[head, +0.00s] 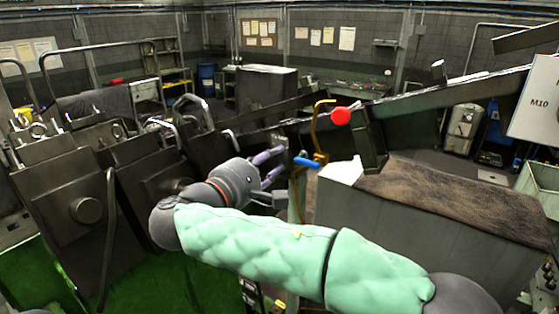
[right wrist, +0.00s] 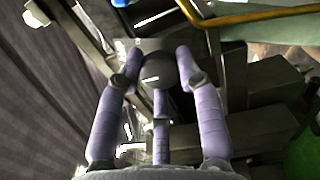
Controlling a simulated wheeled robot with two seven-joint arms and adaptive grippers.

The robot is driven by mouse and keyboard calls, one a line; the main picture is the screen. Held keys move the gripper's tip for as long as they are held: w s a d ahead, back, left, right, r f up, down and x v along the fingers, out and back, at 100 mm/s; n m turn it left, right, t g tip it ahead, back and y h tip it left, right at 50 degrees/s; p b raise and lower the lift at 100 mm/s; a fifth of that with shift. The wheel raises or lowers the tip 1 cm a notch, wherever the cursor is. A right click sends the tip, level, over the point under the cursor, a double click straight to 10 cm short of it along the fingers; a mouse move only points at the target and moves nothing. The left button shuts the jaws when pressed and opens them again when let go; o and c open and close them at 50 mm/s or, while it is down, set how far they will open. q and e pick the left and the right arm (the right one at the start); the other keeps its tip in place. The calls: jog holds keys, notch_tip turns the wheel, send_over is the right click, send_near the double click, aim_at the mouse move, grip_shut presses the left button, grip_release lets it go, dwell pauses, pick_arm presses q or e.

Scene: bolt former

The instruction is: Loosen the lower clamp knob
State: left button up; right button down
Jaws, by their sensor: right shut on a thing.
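My right gripper (head: 275,170) has pale purple fingers and reaches in toward the machine's metal frame in the middle of the head view. In the right wrist view its fingers are closed around a dark, rounded clamp knob (right wrist: 156,72). The knob sits between the fingertips, with a finger at each side and one below. In the head view the knob is too dark and too hidden by the fingers to make out. Whether this is the lower knob cannot be told from these views. My left gripper is out of view.
A blue handle (head: 307,162) and a bent yellow rod (head: 320,128) stand just right of the gripper. A red ball knob (head: 341,116) is above them. A sloping metal rail (head: 440,97) runs up to the right. A grey box with a brown mat (head: 450,195) stands at right.

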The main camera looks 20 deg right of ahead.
jog(key=shift+f+m+b, duration=0.15)
jog(key=shift+m+b, duration=2.05)
jog(key=shift+b, duration=0.7)
jog(key=shift+m+b, duration=0.5)
jog(key=shift+m, duration=0.1)
jog(key=c, duration=0.7)
grip_release()
jog(key=v, duration=0.8)
jog(key=shift+p, duration=0.3)
